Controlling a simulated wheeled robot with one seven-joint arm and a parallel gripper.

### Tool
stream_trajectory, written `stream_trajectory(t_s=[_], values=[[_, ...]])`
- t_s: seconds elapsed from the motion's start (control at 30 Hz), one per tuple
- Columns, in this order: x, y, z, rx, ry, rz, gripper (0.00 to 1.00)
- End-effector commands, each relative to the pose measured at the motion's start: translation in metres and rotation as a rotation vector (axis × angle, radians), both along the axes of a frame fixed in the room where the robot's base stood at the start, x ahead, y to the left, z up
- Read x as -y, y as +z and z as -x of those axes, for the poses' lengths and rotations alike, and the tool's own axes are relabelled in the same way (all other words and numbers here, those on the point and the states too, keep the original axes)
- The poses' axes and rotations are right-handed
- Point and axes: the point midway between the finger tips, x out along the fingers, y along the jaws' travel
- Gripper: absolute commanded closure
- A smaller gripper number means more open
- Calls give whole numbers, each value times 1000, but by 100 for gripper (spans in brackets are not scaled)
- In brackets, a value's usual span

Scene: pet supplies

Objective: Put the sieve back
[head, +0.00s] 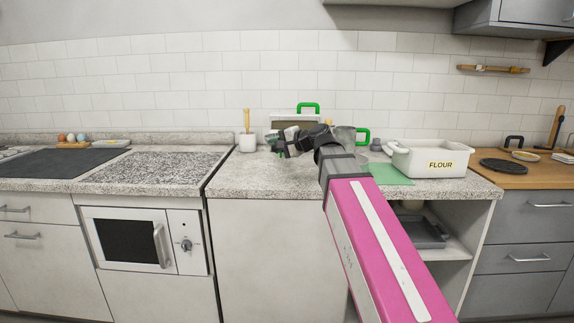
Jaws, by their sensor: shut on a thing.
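My gripper (277,147) is over the middle of the granite counter, pointing left, at the end of my pink arm. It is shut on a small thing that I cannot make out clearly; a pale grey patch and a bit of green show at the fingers. I cannot tell whether this is the sieve. A grey metal vessel with a green handle (363,135) shows just behind and right of my wrist, partly hidden by it. Another green handle (308,107) stands on top of a pale box with a brownish front, behind my gripper.
A white flour bin (430,158) stands at the right, near a green mat (390,175). A white crock (247,142) with a wooden-handled tool is left of my gripper. An open shelf (430,235) lies below the counter. The counter front left of my arm is clear.

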Motion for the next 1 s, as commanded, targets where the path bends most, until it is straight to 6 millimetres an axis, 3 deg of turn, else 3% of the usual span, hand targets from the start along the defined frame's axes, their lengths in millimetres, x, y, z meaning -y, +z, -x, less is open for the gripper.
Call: stream_trajectory(t_s=[0.4,0.6,0.87,1.0], values=[[32,-44,-71,-3,-1,-1,100],[45,-63,-97,-1,-1,0,100],[49,-74,-103,0,0,0,100],[49,-89,-103,-2,0,-1,100]])
